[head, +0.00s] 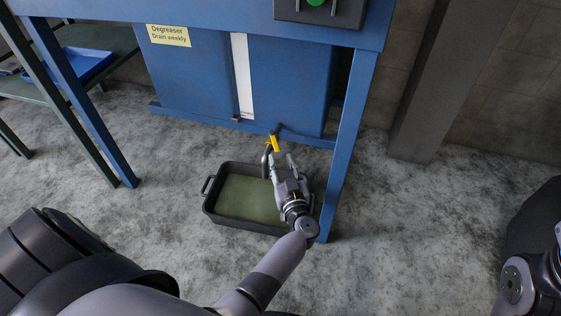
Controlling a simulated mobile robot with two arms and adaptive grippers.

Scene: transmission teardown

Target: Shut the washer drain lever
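The blue washer (290,88) stands with a yellow drain lever (273,143) low on its front, above a dark drain spout (265,158). The lever is tilted, running from upper left to lower right. My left gripper (281,159) is just below the lever, over the right part of the drain pan. Its two fingers are spread apart and point up towards the lever, with nothing seen held. I cannot tell whether a fingertip touches the lever. Part of my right arm (530,284) shows at the lower right edge; its gripper is out of view.
A black drain pan (208,203) holding greenish liquid (247,198) sits on the floor under the spout. A blue washer leg (345,145) stands close to the right of my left gripper. A green shelf with a blue tray (82,66) is at left. Floor at right is clear.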

